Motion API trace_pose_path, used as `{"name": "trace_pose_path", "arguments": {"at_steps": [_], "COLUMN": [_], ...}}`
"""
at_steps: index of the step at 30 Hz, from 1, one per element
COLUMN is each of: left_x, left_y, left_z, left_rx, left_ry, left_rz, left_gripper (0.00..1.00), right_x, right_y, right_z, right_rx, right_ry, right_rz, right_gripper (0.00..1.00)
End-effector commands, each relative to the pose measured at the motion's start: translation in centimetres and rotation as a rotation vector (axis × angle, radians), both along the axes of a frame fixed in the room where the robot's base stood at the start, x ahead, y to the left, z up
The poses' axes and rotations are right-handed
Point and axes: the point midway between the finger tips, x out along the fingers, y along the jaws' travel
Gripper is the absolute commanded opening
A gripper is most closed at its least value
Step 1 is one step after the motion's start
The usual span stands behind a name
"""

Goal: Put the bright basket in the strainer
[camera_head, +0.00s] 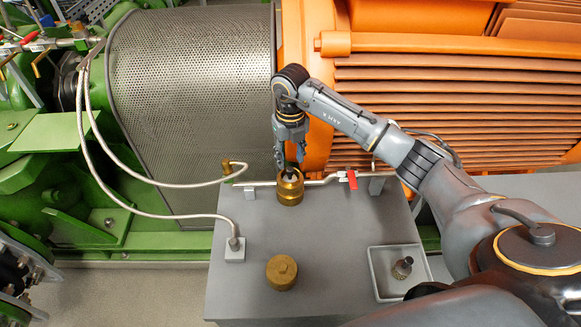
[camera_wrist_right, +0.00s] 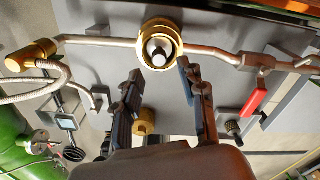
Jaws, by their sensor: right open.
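The strainer (camera_head: 290,188) is an open brass cup on the pipe at the back of the grey table. In the right wrist view, the strainer's brass rim (camera_wrist_right: 176,34) surrounds a bright basket (camera_wrist_right: 158,49), which stands inside the cup with a dark centre. How deep it sits is hard to tell. My right gripper (camera_head: 290,158) points down just above the strainer. In the right wrist view its two fingers (camera_wrist_right: 160,72) are apart, with nothing between them. My left gripper does not show.
A brass cap (camera_head: 282,272) lies on the table's front part. A grey tray (camera_head: 376,276) at the right holds a dark basket-like piece (camera_head: 403,268). A red-handled valve (camera_head: 352,179) sits on the pipe right of the strainer. Hoses run at the left.

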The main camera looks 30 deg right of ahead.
Motion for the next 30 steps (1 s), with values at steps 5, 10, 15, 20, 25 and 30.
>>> {"name": "trace_pose_path", "arguments": {"at_steps": [5,10,15,20,25,30], "left_x": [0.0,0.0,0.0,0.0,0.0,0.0], "left_y": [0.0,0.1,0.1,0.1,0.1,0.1], "left_z": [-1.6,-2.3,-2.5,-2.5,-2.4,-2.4], "left_rx": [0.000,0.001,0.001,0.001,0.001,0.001], "left_ry": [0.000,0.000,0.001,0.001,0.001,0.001], "left_rz": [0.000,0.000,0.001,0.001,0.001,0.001], "left_gripper": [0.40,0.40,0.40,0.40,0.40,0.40], "right_x": [0.1,0.1,0.0,0.0,0.0,0.0], "right_y": [0.0,0.0,0.0,0.0,0.0,0.0], "right_z": [3.8,6.5,7.7,7.9,7.8,7.8], "right_rx": [-0.001,0.000,-0.001,0.000,0.000,0.000], "right_ry": [-0.006,-0.002,0.000,0.001,0.001,0.001], "right_rz": [0.001,-0.001,0.000,0.000,0.000,0.000], "right_gripper": [0.41,0.41,0.41,0.41,0.41,0.41]}}
